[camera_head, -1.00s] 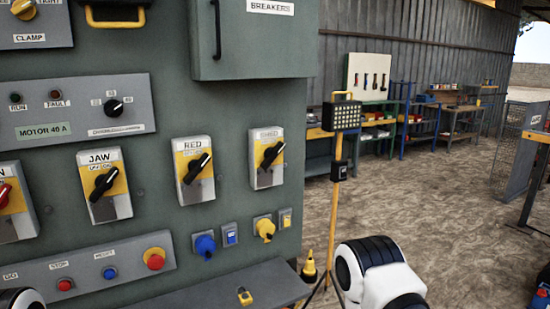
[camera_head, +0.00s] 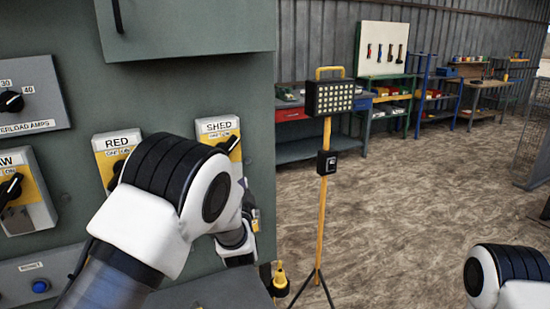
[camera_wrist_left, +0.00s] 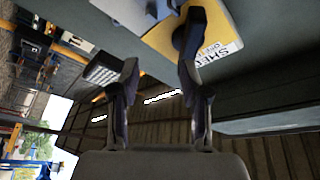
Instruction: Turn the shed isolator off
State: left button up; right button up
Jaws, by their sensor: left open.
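The shed isolator (camera_head: 216,126) is a grey box with a yellow plate and a SHED label on the green panel. Its black handle (camera_head: 229,145) tilts up to the right; its lower part is hidden behind my left arm. In the head view the arm mostly hides this gripper. My right gripper is out of view.
A breaker box (camera_head: 190,25) juts out above. A yellow lamp stand (camera_head: 325,190) stands to the right of the panel. Open dirt floor lies beyond, with workbenches behind.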

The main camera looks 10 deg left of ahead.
pick_arm(q)
jog(key=a+r+p, duration=0.1)
jog(key=a+r, duration=0.2)
jog(key=r, duration=0.2)
jog(key=w+p, duration=0.2)
jog(key=w, duration=0.3)
jog(key=shift+w+a+f, duration=0.1)
jog(key=shift+w, duration=0.2)
jog(key=shift+s+a+r, duration=0.2)
jog(key=shift+s+a, duration=0.2)
jog(key=shift+a, duration=0.1)
jog(key=c, duration=0.5)
jog(key=shift+w+d, duration=0.15)
grip_shut()
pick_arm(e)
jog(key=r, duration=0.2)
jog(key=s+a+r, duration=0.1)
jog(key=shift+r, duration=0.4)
